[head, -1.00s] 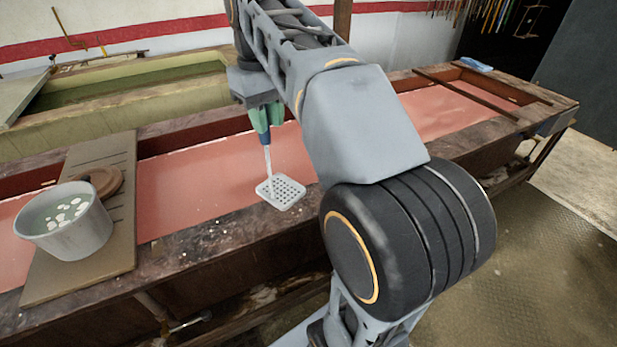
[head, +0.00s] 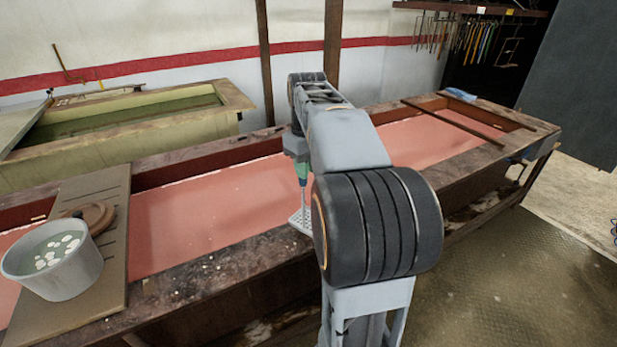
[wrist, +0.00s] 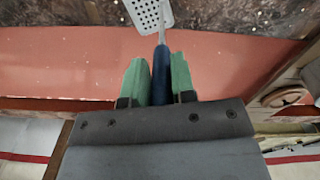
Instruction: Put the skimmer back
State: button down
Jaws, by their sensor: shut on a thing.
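The skimmer (wrist: 148,13) has a pale perforated square head, a thin metal shaft and a dark blue handle. My gripper (wrist: 160,75) has green fingers and is shut on the blue handle in the wrist view. In the head view the skimmer (head: 300,218) hangs head down from my gripper (head: 302,172), near the front rim of the red-filled trough (head: 200,208). My arm hides part of the skimmer's head there. I cannot tell whether the head touches the rim. A rack rail (head: 470,10) with several hanging tools is on the back wall at upper right.
A bucket (head: 75,278) of liquid with white pieces stands on a board (head: 85,310) across the trough at left. A round wooden lid (head: 98,215) lies beside it. A dark bar (head: 455,122) crosses the trough at right. A post (head: 333,45) stands behind.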

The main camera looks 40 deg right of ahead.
jog(key=shift+d+f, duration=0.15)
jog(key=shift+f, duration=0.75)
jog(key=shift+d+f, duration=0.15)
jog(key=shift+f, duration=0.75)
jog(key=shift+f, duration=0.2)
jog(key=c, duration=0.9)
grip_release()
jog(key=shift+c, duration=0.2)
jog(key=shift+r, duration=0.1)
